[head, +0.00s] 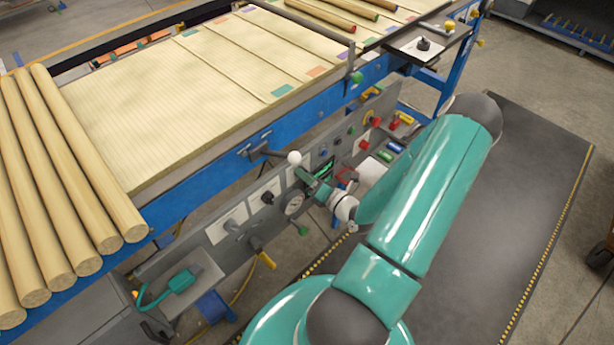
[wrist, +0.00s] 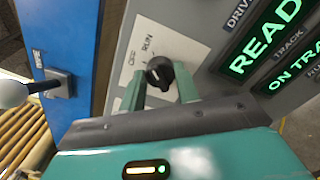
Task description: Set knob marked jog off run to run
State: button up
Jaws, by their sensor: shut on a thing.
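In the wrist view the black knob (wrist: 160,72) sits on a white label plate (wrist: 165,48) on the grey panel. The word RUN is readable beside it; the other markings are partly hidden or too small to read. My gripper (wrist: 160,86) has its two green fingers on either side of the knob, shut on it. A small light mark shows on the knob's face, but I cannot tell for sure which position it points to. In the head view my gripper (head: 312,187) is at the panel, and my gripper and wrist hide the knob there.
Green-lit displays reading READY and ON TRACK (wrist: 290,72) are right of the knob. A white-balled lever (head: 295,158) juts out close by. Wooden poles (head: 75,165) lie at left.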

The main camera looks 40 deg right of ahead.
jog(key=shift+m, duration=0.5)
jog(key=o, duration=1)
jog(key=s, duration=1.4)
jog(key=shift+d, duration=0.15)
jog(key=shift+w, duration=0.1)
